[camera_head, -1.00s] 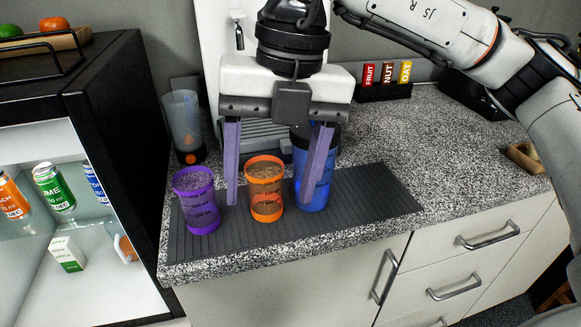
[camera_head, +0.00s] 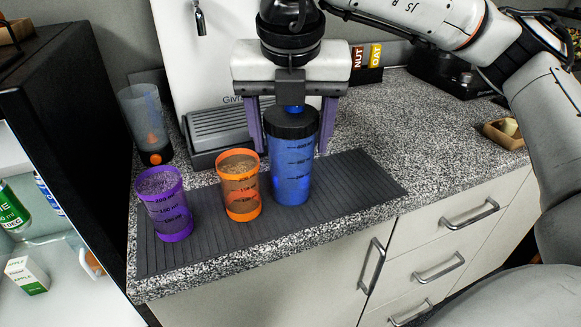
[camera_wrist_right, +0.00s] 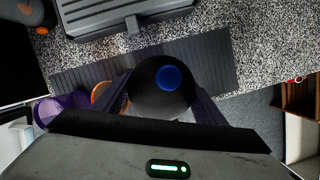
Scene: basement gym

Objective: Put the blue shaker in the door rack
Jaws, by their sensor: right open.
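The blue shaker (camera_head: 291,170), with a black lid and blue cap, stands upright on the dark ribbed mat (camera_head: 345,185). My right gripper (camera_head: 291,140) is open, pointing down, with one purple finger on each side of the shaker's upper part. In the right wrist view the shaker's black lid and blue cap (camera_wrist_right: 168,78) show between the spread fingers (camera_wrist_right: 160,105). I cannot tell whether either finger touches it. My left gripper is not in view. I cannot make out the door rack in these frames.
An orange cup (camera_head: 240,187) stands close left of the shaker, and a purple cup (camera_head: 166,205) farther left. A clear bottle (camera_head: 146,120) and a white machine (camera_head: 235,60) stand behind. A black fridge (camera_head: 75,120) with lit shelves is at the left. The right counter is mostly clear.

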